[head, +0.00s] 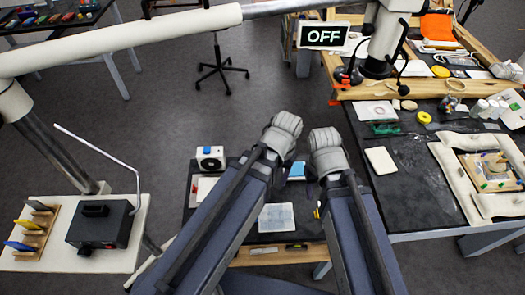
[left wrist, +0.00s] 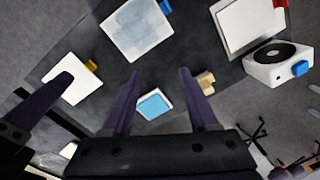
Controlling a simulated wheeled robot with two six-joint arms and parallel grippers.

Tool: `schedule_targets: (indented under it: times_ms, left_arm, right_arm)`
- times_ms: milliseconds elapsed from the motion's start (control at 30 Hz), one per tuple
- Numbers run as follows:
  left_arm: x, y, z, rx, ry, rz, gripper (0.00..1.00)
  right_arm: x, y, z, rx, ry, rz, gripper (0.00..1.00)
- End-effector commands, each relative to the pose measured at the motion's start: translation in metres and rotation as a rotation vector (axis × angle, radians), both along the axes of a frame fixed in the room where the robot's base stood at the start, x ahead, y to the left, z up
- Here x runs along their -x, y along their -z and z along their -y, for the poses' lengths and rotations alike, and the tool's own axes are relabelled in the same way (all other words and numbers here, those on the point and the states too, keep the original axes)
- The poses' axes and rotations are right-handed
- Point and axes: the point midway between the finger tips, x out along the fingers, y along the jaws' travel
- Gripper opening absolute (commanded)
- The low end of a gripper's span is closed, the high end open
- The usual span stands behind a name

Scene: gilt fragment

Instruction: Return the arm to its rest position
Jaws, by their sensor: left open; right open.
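My two arms come up from the bottom middle of the head view, close together, with their rounded grey joints over the gap between the benches. My left gripper (left wrist: 160,73) shows in the left wrist view with its two purple fingers spread apart and nothing between them. It hangs above the small dark table, with a small blue-topped block (left wrist: 153,104) seen beyond the fingers. My right gripper (head: 312,190) is mostly hidden among the arm links in the head view. A purple finger and dark body at the left of the left wrist view seem to belong to it.
The small dark table (head: 240,181) carries a white device with a black disc (left wrist: 278,62) and a pale blue-white panel (head: 277,217). A cluttered dark bench (head: 420,190) stands close on the right. A white stand (head: 120,210) with a black box is at left.

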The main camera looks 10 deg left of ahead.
Motion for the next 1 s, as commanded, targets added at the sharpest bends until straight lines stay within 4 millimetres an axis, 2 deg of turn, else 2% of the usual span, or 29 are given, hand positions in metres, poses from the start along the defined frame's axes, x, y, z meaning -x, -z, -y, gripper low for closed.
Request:
schedule_targets:
  times_ms: [33, 167, 467, 800, 1000]
  left_arm:
    - [0.017, 0.000, 0.006, -0.009, 0.051, -0.004, 0.59]
    - [0.029, -0.001, 0.013, -0.021, 0.116, -0.010, 0.59]
    - [0.028, 0.001, 0.014, -0.021, 0.121, -0.011, 0.59]
    - [0.028, 0.046, 0.013, -0.021, 0.118, -0.011, 0.59]
    - [0.028, 0.042, 0.013, -0.021, 0.118, -0.011, 0.59]
  right_arm:
    - [0.000, 0.000, 0.000, 0.000, 0.000, 0.000, 0.50]
    - [0.000, 0.000, 0.000, 0.000, 0.000, 0.000, 0.50]
    - [0.000, 0.001, 0.000, 0.000, 0.000, 0.000, 0.50]
    - [0.000, 0.046, 0.000, 0.000, 0.001, 0.000, 0.50]
    - [0.000, 0.042, 0.000, 0.000, 0.001, 0.000, 0.50]
